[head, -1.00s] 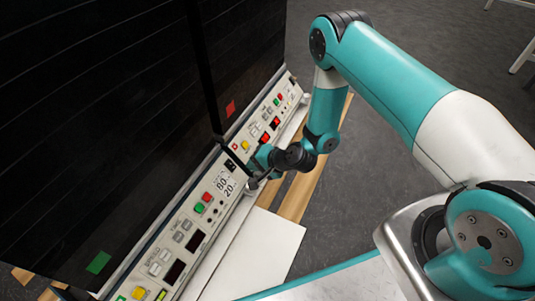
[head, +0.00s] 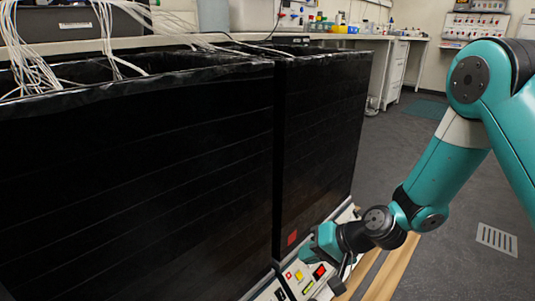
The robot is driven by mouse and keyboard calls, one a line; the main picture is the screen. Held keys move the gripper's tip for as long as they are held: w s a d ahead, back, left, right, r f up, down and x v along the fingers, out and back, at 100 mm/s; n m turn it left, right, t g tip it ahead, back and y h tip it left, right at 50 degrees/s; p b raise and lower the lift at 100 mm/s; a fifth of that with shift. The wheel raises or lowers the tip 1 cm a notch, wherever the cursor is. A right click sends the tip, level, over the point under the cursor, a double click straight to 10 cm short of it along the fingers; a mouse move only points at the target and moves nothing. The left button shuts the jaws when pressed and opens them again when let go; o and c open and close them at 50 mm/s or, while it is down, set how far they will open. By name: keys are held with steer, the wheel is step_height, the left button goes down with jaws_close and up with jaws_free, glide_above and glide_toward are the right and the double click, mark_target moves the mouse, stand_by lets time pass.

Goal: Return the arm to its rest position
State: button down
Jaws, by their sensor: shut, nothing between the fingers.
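My teal and white arm comes in from the right in the head view. Its wrist reaches down to the control panel (head: 308,277) of the right-hand black bioreactor. My gripper (head: 343,274) is small and dark at the end of the wrist, low in the picture and close to the panel's front. It is shut and holds nothing. I cannot tell whether its tip touches the panel.
Two large black bioreactor housings, left (head: 140,180) and right (head: 325,140), fill the left and middle. White cables (head: 30,60) lie over the left one. Wooden slats (head: 392,268) run beside the panel. Grey floor (head: 450,235) at right is open, with a floor grate (head: 497,240).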

steer(key=s+r+n+g+h+p, duration=0.1)
steer(key=s+r+n, duration=0.3)
steer(key=r, duration=0.5)
steer(key=s+r+n+g+h+p, duration=0.1)
steer(key=s+r+p, duration=0.1)
steer(key=s+r, duration=0.5)
steer(key=s+d+r+n+g+h+p, duration=0.1)
steer(key=s+d+r+n, duration=0.15)
steer(key=s+r, duration=0.3)
steer(key=s+d+r+n+h+p, duration=0.1)
steer(key=s+d+r+h, duration=0.15)
steer(key=s+r, duration=0.3)
step_height(320, 180, up, 37)
steer(key=p, duration=3.7)
steer(key=shift+d+y, duration=0.2)
steer(key=shift+y, duration=0.15)
steer(key=shift+f, duration=0.15)
